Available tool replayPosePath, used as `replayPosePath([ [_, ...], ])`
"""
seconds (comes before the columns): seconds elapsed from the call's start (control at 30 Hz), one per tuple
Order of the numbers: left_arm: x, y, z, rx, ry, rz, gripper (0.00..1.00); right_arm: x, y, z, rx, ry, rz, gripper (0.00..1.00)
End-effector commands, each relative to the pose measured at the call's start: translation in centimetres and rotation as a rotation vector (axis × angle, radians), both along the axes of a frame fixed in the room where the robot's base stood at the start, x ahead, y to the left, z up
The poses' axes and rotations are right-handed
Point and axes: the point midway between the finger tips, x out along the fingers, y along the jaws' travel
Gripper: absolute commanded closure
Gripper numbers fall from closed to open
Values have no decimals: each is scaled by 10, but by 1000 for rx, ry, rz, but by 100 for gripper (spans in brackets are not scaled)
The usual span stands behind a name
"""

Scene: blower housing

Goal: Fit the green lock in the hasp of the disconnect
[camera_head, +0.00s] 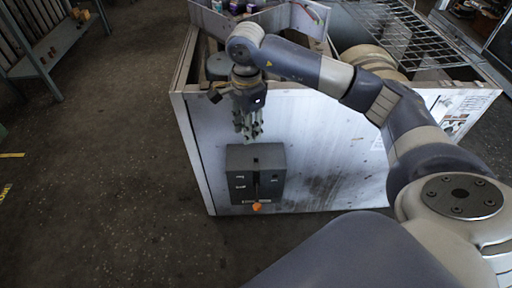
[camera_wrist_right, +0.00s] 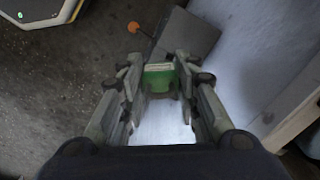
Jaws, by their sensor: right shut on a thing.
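The disconnect is a dark grey box (camera_head: 256,175) on the front of the white housing (camera_head: 325,140). An orange part (camera_head: 257,207) shows at its lower edge. In the right wrist view the box (camera_wrist_right: 187,38) and the orange part (camera_wrist_right: 133,27) lie beyond my fingertips. My right gripper (camera_head: 250,134) points down, just above the box in the head view. It is shut on the green lock (camera_wrist_right: 161,75), which sits between its fingertips. The lock appears apart from the box. The hasp is too small to make out, and the lock's shackle is not clear. My left gripper is out of view.
A wire rack (camera_head: 395,35) and a tan rounded part (camera_head: 372,58) are at the housing's top right. A grey bench (camera_head: 48,45) stands far left. The dark floor (camera_head: 95,160) left of the housing is clear.

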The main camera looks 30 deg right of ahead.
Motion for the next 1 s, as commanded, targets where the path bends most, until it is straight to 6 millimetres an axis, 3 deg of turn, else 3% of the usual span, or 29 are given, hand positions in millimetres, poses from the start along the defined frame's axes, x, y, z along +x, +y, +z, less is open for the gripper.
replayPosePath([
  [0.03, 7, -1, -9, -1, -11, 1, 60, 5, -8, -27, 2, 5, -98, 86],
  [0.23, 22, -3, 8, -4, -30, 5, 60, 18, -33, -63, 5, 17, -402, 86],
  [0.4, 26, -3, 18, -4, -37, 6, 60, 23, -42, -73, 5, 21, -517, 86],
  [0.67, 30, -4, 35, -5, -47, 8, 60, 23, -43, -80, 5, 22, -536, 86],
  [1.0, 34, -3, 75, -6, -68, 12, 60, 23, -43, -96, 5, 22, -533, 86],
])
